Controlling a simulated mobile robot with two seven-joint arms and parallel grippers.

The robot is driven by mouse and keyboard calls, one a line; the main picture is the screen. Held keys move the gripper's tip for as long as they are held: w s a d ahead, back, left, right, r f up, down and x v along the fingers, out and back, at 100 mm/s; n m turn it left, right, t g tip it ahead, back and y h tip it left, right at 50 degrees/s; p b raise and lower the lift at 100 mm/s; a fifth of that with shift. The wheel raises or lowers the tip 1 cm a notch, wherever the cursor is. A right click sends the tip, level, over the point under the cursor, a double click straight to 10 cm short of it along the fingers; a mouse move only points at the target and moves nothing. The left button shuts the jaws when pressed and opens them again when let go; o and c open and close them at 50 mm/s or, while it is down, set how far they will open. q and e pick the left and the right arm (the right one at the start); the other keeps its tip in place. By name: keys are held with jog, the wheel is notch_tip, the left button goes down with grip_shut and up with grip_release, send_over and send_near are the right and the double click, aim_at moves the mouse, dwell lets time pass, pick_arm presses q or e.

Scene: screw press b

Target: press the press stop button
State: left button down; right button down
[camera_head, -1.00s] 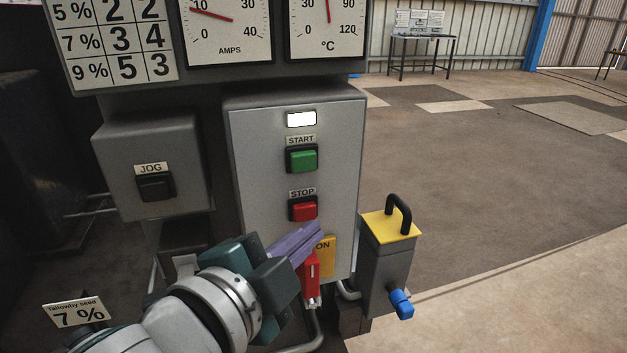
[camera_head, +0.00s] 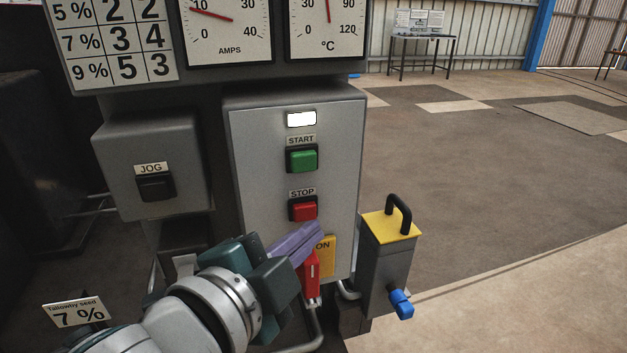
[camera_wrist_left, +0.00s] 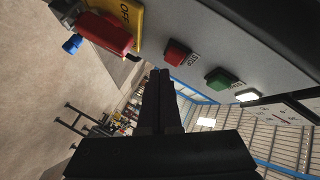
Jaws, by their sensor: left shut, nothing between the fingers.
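The red stop button (camera_head: 303,209) sits under its STOP label on the grey control panel (camera_head: 255,190). The green start button (camera_head: 303,160) is above it, below a lit white lamp (camera_head: 301,119). My left gripper (camera_head: 318,232) is shut and empty, its purple fingers just below the stop button in the head view. In the left wrist view the dark shut fingers (camera_wrist_left: 158,80) point toward the panel, and the stop button (camera_wrist_left: 176,54) shows a little beyond the tips, with a gap between them. My right gripper is not in view.
A red switch handle (camera_head: 311,275) on a yellow ON plate (camera_head: 325,256) is right beside my fingers. A grey box with a yellow top (camera_head: 388,226) and blue knob stands at right. A jog button (camera_head: 156,187) is at left. The floor at right is open.

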pick_arm(q)
jog(key=shift+w, duration=0.15)
jog(key=shift+w+a, duration=0.1)
jog(key=shift+w, duration=0.15)
jog(key=shift+w+a, duration=0.15)
jog(key=shift+w, duration=0.25)
dwell(0.8)
dwell(0.3)
jog(key=shift+s+d, duration=0.25)
jog(key=shift+s, duration=0.55)
jog(key=shift+s, duration=0.1)
jog(key=shift+s+d+p, duration=0.25)
jog(key=shift+s, duration=0.5)
jog(key=shift+s+d+p, duration=0.2)
jog(key=shift+s+d, duration=0.1)
jog(key=shift+s, duration=0.5)
jog(key=shift+s+d+p, duration=0.25)
jog(key=shift+s, duration=0.5)
jog(key=shift+a, duration=0.1)
